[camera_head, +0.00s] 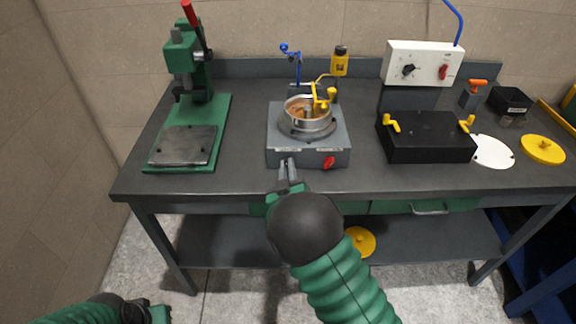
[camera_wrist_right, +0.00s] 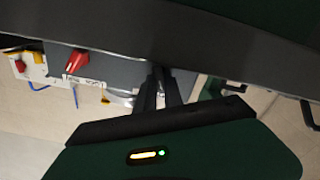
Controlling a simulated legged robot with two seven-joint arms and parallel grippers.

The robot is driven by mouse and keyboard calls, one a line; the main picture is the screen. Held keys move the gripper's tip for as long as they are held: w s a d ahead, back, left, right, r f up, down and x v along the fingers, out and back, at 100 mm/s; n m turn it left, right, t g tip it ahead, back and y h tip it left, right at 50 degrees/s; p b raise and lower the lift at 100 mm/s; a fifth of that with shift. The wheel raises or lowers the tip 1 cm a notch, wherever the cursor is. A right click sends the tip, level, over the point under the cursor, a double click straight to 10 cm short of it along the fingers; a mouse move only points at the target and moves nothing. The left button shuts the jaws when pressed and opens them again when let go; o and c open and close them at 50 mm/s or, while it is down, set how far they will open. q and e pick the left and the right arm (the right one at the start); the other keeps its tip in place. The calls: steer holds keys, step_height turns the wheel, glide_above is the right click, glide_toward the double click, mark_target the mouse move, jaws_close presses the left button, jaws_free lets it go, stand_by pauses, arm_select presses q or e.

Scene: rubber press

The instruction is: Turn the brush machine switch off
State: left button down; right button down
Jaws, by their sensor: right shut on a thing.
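The brush machine (camera_head: 277,118) is a grey box on the table with a round metal bowl (camera_head: 306,122) on top. A red switch (camera_head: 328,162) sits at the right of its front face; it also shows in the wrist view (camera_wrist_right: 77,62). My right gripper (camera_head: 288,163) is at the left part of that front face, left of the red switch. Its fingers (camera_wrist_right: 158,82) are close together and shut on a small part there, apparently a switch, mostly hidden by the fingers. My left gripper (camera_head: 155,313) is low at the bottom left, away from the table, only partly shown.
A green press (camera_head: 218,120) stands on the left. A black box with yellow handles (camera_head: 428,140) and a white control box (camera_head: 422,62) stand on the right. A white disc (camera_head: 492,151) and a yellow disc (camera_head: 542,149) lie farther right. The table's front edge runs below my right gripper.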

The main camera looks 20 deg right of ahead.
steer(key=shift+a+f+n, duration=0.1)
steer(key=shift+n, duration=0.4)
steer(key=c, duration=1.5)
jaws_free()
steer(key=shift+o, duration=0.2)
